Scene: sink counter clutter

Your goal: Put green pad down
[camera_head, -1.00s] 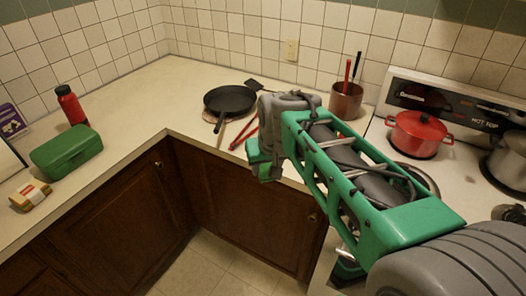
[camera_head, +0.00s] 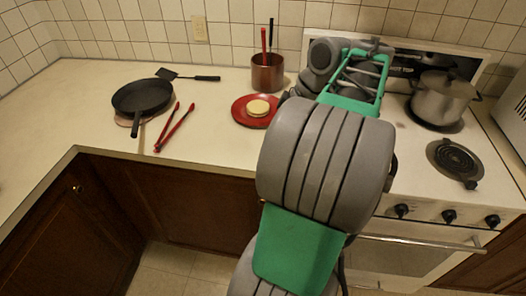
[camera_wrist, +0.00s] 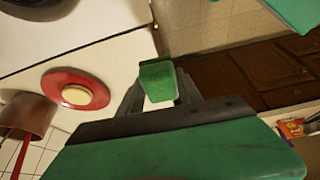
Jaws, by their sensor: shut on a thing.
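The green pad (camera_wrist: 158,82) shows in the wrist view, between the dark fingers of my gripper (camera_wrist: 158,98). My gripper is shut on it. The pad appears to be in the air, with the pale worktop and dark cabinet fronts beyond it. In the head view my arm reaches over the stove side, and its links hide the gripper and pad.
A red plate (camera_head: 243,119) with a bun (camera_head: 258,108) sits on the counter (camera_head: 85,105), near a utensil crock (camera_head: 267,73). Red tongs (camera_head: 174,128) and a black pan (camera_head: 143,97) lie left. A steel pot (camera_head: 440,98) stands on the stove.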

